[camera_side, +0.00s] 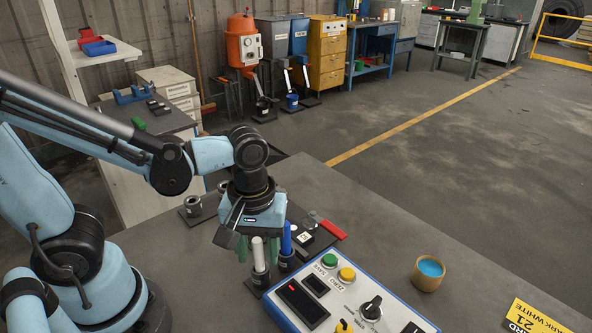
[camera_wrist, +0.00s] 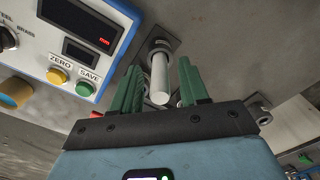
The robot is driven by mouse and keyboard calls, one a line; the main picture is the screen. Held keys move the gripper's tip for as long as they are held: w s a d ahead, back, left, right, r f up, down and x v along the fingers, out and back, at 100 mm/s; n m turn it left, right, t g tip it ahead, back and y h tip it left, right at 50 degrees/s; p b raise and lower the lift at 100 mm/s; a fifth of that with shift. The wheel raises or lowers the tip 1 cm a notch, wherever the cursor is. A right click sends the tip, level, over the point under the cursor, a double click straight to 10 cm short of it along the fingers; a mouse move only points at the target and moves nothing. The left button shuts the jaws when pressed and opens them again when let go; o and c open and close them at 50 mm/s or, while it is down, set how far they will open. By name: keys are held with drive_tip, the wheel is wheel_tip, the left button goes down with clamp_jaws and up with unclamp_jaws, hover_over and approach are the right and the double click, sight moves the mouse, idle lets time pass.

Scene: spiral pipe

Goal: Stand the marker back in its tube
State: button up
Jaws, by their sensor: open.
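A white marker (camera_side: 258,254) stands upright in a dark tube (camera_side: 260,279) on the bench, beside the control box. My gripper (camera_side: 258,250) is above the tube, pointing down, with its green fingers on either side of the white marker. In the wrist view the marker (camera_wrist: 160,72) lies between the two spread fingers (camera_wrist: 160,88), with a visible gap on each side. Its far end meets the tube's pale rim (camera_wrist: 160,45). A blue marker (camera_side: 286,238) stands in another dark tube (camera_side: 286,262) just to the right.
A control box (camera_side: 325,288) with buttons and a knob is close in front. A wooden cup with blue contents (camera_side: 428,274) stands to the right. Another tube holder (camera_side: 194,206) is behind left. A yellow sign (camera_side: 535,318) lies at the right. The bench between cup and box is clear.

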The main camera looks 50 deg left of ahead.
wheel_tip(320, 180, up, 12)
drive_tip(key=shift+r, duration=0.1)
drive_tip(key=w+a+f+m+t, duration=0.5)
drive_tip(key=a+m+t, duration=0.1)
drive_tip(key=m, duration=0.3)
drive_tip(key=shift+w+a+t, duration=0.25)
drive_tip(key=shift+a+t, duration=0.15)
drive_tip(key=shift+t, duration=0.2)
drive_tip(key=shift+o, duration=0.3)
idle(0.5)
